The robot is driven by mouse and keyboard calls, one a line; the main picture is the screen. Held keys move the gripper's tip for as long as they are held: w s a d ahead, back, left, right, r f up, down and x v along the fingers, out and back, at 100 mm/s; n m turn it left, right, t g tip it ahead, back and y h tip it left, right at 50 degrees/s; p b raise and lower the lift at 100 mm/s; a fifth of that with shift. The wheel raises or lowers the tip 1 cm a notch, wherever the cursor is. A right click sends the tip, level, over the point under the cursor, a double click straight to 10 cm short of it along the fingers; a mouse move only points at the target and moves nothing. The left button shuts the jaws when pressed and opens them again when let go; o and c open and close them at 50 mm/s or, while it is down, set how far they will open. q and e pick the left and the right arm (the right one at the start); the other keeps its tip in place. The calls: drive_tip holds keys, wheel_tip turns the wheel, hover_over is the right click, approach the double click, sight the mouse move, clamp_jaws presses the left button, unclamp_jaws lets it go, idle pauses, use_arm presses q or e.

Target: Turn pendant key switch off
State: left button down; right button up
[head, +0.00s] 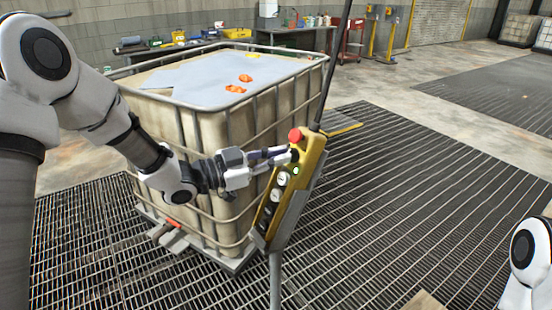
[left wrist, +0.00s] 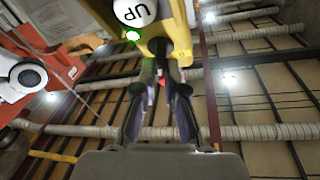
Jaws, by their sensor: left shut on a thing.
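The yellow pendant (head: 270,215) stands tilted in the middle of the head view, with a red mushroom button (head: 295,135) on top and white round buttons (head: 281,179) down its face. A small green light (head: 296,170) glows near its upper end. My left gripper (head: 292,154) reaches in from the left to the pendant's upper face, just below the red button. The key's angle is hidden.
A caged liquid tank (head: 215,130) with orange and yellow things on top stands right behind the pendant and my left forearm. A dark pole or cable (head: 332,70) rises from the pendant. A workbench (head: 290,32) stands far back.

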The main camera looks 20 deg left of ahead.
use_arm(q)
drive_tip(key=n, duration=0.1)
drive_tip(key=n+t+y+b, duration=0.1)
drive_tip(key=n, duration=0.1)
drive_tip(key=shift+s+d+f+n, duration=0.1)
drive_tip(key=shift+f+n, duration=0.05)
drive_tip(key=shift+n, duration=0.15)
drive_tip(key=n+y, duration=0.1)
drive_tip(key=n+t, duration=0.1)
drive_tip(key=n, duration=0.1)
drive_tip(key=shift+n+t+y, duration=0.3)
drive_tip(key=shift+y, duration=0.1)
drive_tip(key=n+y, duration=0.1)
drive_tip(key=n, duration=0.2)
drive_tip(key=n+t+y, duration=0.1)
drive_tip(key=n+y, duration=0.1)
drive_tip(key=n, duration=0.1)
drive_tip(key=shift+d+r, duration=0.15)
drive_tip(key=shift+r, duration=0.05)
drive_tip(key=shift+n, duration=0.4)
drive_tip(key=c, duration=1.2)
unclamp_jaws()
drive_tip(key=shift+c, duration=0.2)
drive_tip(key=shift+d+f, duration=0.1)
drive_tip(key=shift+d, duration=0.05)
